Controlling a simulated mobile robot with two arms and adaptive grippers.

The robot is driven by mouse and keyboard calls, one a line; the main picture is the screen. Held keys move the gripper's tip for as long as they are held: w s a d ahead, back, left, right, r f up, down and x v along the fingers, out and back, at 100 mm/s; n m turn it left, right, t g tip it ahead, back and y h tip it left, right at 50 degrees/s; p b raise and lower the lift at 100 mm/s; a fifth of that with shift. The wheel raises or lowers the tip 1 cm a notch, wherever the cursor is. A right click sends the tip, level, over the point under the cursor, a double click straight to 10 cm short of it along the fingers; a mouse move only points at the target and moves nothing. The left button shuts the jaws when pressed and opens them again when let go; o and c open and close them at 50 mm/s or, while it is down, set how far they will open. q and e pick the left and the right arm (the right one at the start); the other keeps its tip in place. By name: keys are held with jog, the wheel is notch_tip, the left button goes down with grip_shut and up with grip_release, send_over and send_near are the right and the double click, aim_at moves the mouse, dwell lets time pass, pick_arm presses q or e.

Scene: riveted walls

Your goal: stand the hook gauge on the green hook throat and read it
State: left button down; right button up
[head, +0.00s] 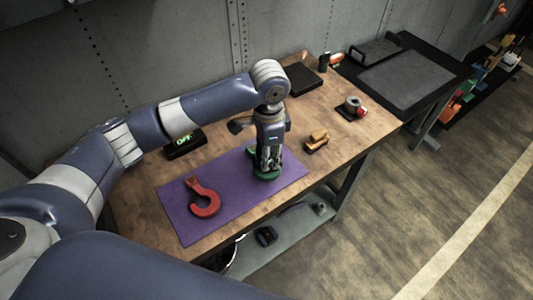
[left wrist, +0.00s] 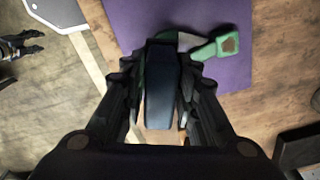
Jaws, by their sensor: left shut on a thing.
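My left gripper (head: 267,160) points down over the green hook (head: 268,174) on the purple mat (head: 228,180). In the left wrist view, its fingers (left wrist: 160,95) are shut on a dark block, the hook gauge (left wrist: 162,85). The green hook also shows there (left wrist: 214,47), with its curved part mostly hidden behind the gauge and fingers. I cannot tell whether the gauge touches the hook. A black display (head: 185,145) behind the mat shows green characters that look like "OFF". What looks like my right gripper (left wrist: 20,45) shows at the wrist view's left edge; its opening is unclear.
A red hook (head: 203,198) lies on the mat's left part. Tan blocks (head: 316,141), a grey-and-red part (head: 352,107) and a dark flat box (head: 302,78) are on the wooden bench (head: 370,128). A black side table (head: 408,78) stands beyond the bench's right end.

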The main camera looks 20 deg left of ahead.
pick_arm(q)
jog(key=shift+w+a+f, duration=0.1)
jog(key=shift+w+a, duration=0.2)
jog(key=shift+w, duration=0.2)
jog(key=shift+w+a+f, duration=0.1)
jog(key=shift+w+a, duration=0.15)
jog(key=shift+w, duration=0.2)
notch_tip(320, 180, down, 3)
jog(key=shift+f+p, duration=0.15)
jog(key=shift+p, duration=0.5)
jog(key=c, duration=1.2)
grip_release()
jog(key=shift+f, duration=0.15)
jog(key=shift+c, duration=0.2)
pick_arm(e)
jog(key=shift+w+a+r, duration=0.1)
jog(key=shift+a+r, duration=0.15)
jog(key=shift+r, duration=0.55)
jog(key=shift+d, duration=0.15)
pick_arm(q)
jog(key=shift+r, duration=0.3)
notch_tip(320, 180, up, 12)
jog(key=b, duration=0.2)
pick_arm(e)
jog(key=shift+d+f, duration=0.2)
jog(key=shift+f, duration=0.95)
